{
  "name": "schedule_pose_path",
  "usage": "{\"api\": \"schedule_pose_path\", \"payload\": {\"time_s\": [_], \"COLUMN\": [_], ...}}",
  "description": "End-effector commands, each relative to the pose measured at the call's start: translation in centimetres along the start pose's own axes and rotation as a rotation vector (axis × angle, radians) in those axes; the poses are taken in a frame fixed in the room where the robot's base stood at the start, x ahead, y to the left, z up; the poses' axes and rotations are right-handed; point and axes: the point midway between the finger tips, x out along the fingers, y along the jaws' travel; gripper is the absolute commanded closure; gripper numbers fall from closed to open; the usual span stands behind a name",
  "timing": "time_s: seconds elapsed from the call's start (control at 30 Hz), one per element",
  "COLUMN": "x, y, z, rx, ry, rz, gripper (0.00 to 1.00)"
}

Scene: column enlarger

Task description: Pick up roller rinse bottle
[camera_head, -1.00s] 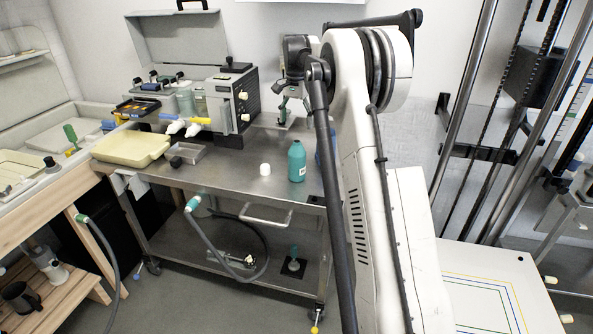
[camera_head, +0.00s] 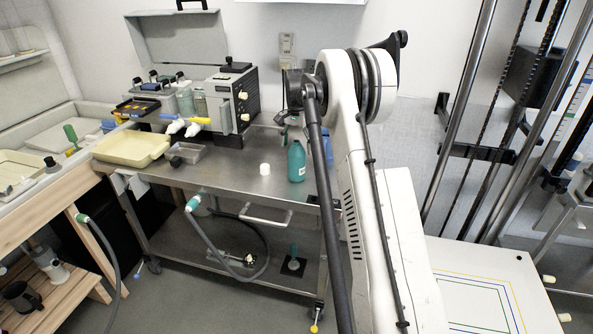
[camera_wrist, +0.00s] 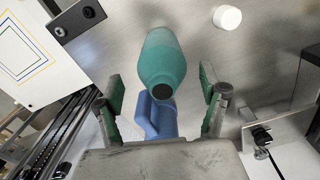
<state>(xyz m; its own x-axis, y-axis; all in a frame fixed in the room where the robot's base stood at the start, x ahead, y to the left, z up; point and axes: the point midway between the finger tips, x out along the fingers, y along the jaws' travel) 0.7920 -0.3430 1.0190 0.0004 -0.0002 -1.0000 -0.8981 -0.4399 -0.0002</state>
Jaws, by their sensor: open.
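A teal bottle (camera_head: 296,161), which I take to be the roller rinse bottle, stands upright near the right end of the steel cart, with a pale label. In the wrist view the teal bottle (camera_wrist: 163,58) lies ahead of my gripper (camera_wrist: 162,82), its dark round mouth facing the camera. My gripper is open, one green-padded finger on either side of the view, with visible gaps to the bottle.
A blue object (camera_wrist: 157,116) sits close to the bottle, between the fingers in the wrist view; it is mostly hidden in the head view (camera_head: 328,146). A white cap (camera_head: 265,169) lies left of the bottle.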

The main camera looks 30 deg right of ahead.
Motion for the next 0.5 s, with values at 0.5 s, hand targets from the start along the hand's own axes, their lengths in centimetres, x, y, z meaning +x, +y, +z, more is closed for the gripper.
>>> {"api": "schedule_pose_path", "payload": {"time_s": [0.5], "x": [4.2], "y": [-0.2], "z": [-0.2], "rx": [0.000], "ry": [0.000], "rz": [0.000], "gripper": [0.26]}}
